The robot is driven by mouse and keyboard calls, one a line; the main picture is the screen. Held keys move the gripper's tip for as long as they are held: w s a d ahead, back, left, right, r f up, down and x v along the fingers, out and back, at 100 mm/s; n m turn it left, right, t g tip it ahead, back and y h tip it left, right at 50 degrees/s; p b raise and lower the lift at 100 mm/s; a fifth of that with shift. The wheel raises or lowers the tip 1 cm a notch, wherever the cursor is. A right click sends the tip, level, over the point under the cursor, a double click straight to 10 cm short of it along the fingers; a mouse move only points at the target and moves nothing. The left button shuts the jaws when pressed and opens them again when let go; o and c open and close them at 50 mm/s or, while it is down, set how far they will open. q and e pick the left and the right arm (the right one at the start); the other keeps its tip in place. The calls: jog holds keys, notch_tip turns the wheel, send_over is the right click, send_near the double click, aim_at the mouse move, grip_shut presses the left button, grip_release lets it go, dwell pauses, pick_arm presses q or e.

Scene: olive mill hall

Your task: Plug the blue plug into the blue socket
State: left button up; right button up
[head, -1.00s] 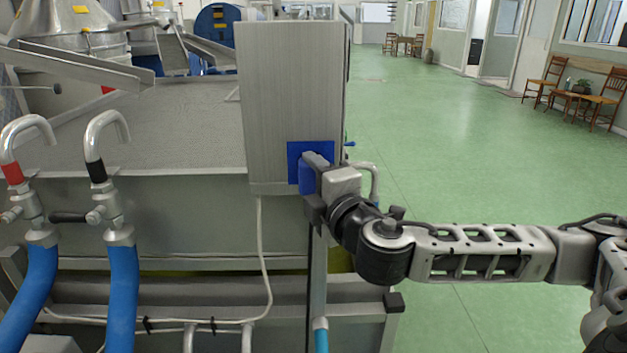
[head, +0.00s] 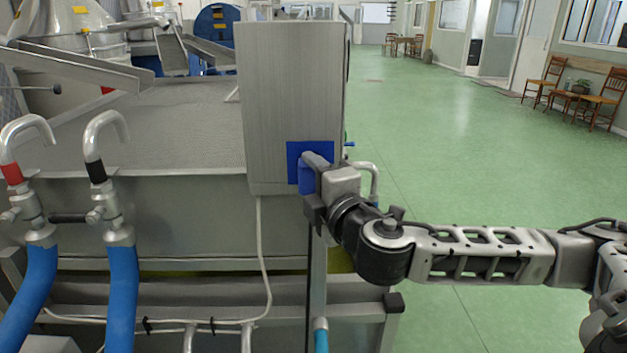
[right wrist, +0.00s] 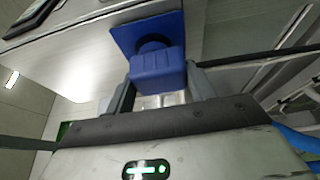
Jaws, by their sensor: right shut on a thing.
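The blue socket (head: 294,149) is a square blue plate low on the front of the grey metal cabinet. It also shows in the right wrist view (right wrist: 124,37). My right gripper (head: 312,182) is shut on the blue plug (right wrist: 158,72), right at the socket. The plug shows as a small blue piece in the head view (head: 304,178), mostly hidden by the fingers. In the right wrist view the plug lines up with a dark round part on the plate. How deep it sits there I cannot tell. My left gripper is out of view.
The grey cabinet (head: 290,85) stands at the edge of a large metal tank (head: 170,130). A pale cable (head: 262,240) hangs below the cabinet. Two pipes with blue hoses (head: 122,290) stand at left. The green floor (head: 440,130) at right is open.

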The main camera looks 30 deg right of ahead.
jog(key=shift+w+d, duration=0.3)
jog(key=shift+w, duration=0.15)
jog(key=o, duration=1)
